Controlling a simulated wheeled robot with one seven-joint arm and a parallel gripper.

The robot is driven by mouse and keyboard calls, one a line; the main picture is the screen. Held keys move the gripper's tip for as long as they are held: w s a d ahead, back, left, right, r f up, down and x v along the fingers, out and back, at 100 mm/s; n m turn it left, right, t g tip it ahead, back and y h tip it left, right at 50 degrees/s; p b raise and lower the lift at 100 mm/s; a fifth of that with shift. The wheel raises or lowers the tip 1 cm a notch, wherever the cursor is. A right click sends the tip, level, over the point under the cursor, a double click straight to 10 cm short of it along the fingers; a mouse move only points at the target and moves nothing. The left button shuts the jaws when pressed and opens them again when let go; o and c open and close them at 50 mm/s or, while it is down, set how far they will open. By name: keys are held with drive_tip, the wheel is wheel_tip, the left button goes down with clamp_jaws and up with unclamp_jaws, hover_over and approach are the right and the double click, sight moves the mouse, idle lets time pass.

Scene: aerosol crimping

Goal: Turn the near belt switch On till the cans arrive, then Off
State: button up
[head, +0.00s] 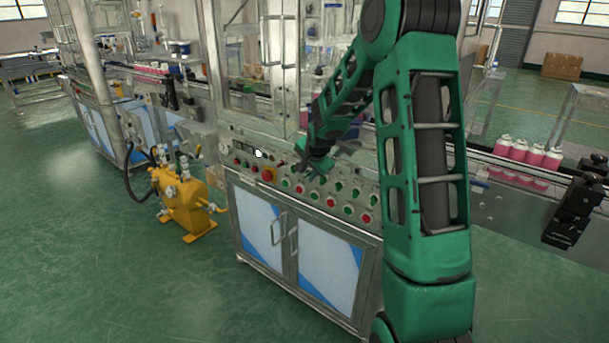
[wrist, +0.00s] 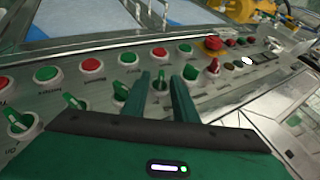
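The control panel (head: 300,183) carries rows of red and green buttons and turn switches. My gripper (head: 310,168) is at the panel in the head view, partly hidden by my arm. In the wrist view my gripper (wrist: 160,84) has its two green fingers apart, one on each side of a green turn switch (wrist: 160,82). Gaps show between fingers and knob; contact cannot be told. Labels are too small to tell which switch is the near belt switch. Pink cans (head: 526,152) with white tops stand on the belt (head: 490,158) at the right.
A red mushroom button (head: 267,174) sits at the panel's left. A yellow tank unit (head: 183,205) stands on the floor at left. More pink cans (head: 150,72) stand on the far-left belt.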

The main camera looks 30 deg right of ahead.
clamp_jaws()
drive_tip(key=shift+a, duration=0.1)
drive_tip(key=shift+w+r+g, duration=0.1)
drive_tip(key=shift+w+g, duration=0.1)
drive_tip(key=shift+g, duration=0.6)
drive_tip(key=shift+w+a+n+g+h, duration=0.1)
drive_tip(key=shift+w+n+g+h, duration=0.4)
drive_tip(key=shift+g, duration=0.95)
drive_tip(key=shift+w+a+n+g+h, duration=0.1)
drive_tip(key=shift+w+n+g+h, duration=0.2)
drive_tip(key=shift+g+h, duration=0.8)
drive_tip(key=shift+w+a+n+g+h, duration=0.15)
drive_tip(key=shift+w+n+g, duration=0.25)
drive_tip(key=shift+g, duration=1.45)
drive_tip(key=shift+d+g+h, duration=0.1)
drive_tip(key=shift+g+h, duration=0.15)
drive_tip(key=shift+g, duration=0.05)
